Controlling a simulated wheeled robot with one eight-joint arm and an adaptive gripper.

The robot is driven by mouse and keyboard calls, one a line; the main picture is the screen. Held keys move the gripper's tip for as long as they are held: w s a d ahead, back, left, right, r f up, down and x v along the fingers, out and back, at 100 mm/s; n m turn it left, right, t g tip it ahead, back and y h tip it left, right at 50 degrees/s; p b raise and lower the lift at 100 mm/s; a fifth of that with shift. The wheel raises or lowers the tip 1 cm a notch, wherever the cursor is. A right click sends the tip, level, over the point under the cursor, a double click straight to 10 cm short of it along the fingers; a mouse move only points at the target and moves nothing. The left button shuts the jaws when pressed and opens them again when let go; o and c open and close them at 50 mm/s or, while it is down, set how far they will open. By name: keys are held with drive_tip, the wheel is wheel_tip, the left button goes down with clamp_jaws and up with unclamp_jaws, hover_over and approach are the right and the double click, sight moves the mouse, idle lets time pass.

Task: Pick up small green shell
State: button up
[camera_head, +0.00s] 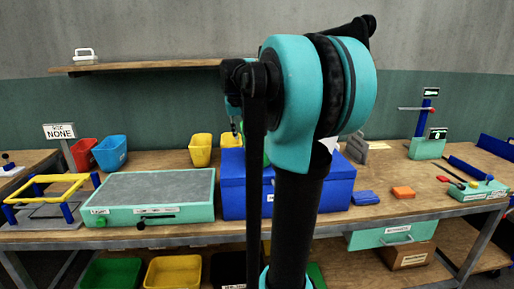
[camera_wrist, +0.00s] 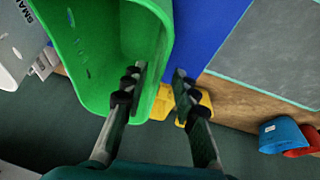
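The small green shell looks like an open green bin (camera_wrist: 90,50), large and close in the wrist view, with its hollow side towards the right. My gripper (camera_wrist: 159,74) is open. Its left finger overlaps the bin's hollow and its right finger lies outside, over blue, so the bin's right wall edge shows between them. I cannot tell whether either finger touches the wall.
A blue box (camera_head: 233,194) and a teal press with a grey top (camera_head: 150,187) stand on the bench. Yellow bins (camera_head: 201,150), a blue bin (camera_head: 110,153) and a red bin (camera_head: 82,154) stand behind. Another green bin (camera_head: 112,273) is below. A grey sign (camera_wrist: 22,45) is beside the shell.

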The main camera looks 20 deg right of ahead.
drive_tip(key=x, duration=0.6)
drive_tip(key=shift+w+d, duration=0.15)
drive_tip(key=shift+d, duration=0.15)
drive_tip(key=shift+w+f, duration=0.1)
drive_tip(key=shift+f, duration=0.15)
drive_tip(key=shift+f, duration=0.25)
drive_tip(key=shift+c, duration=0.3)
clamp_jaws()
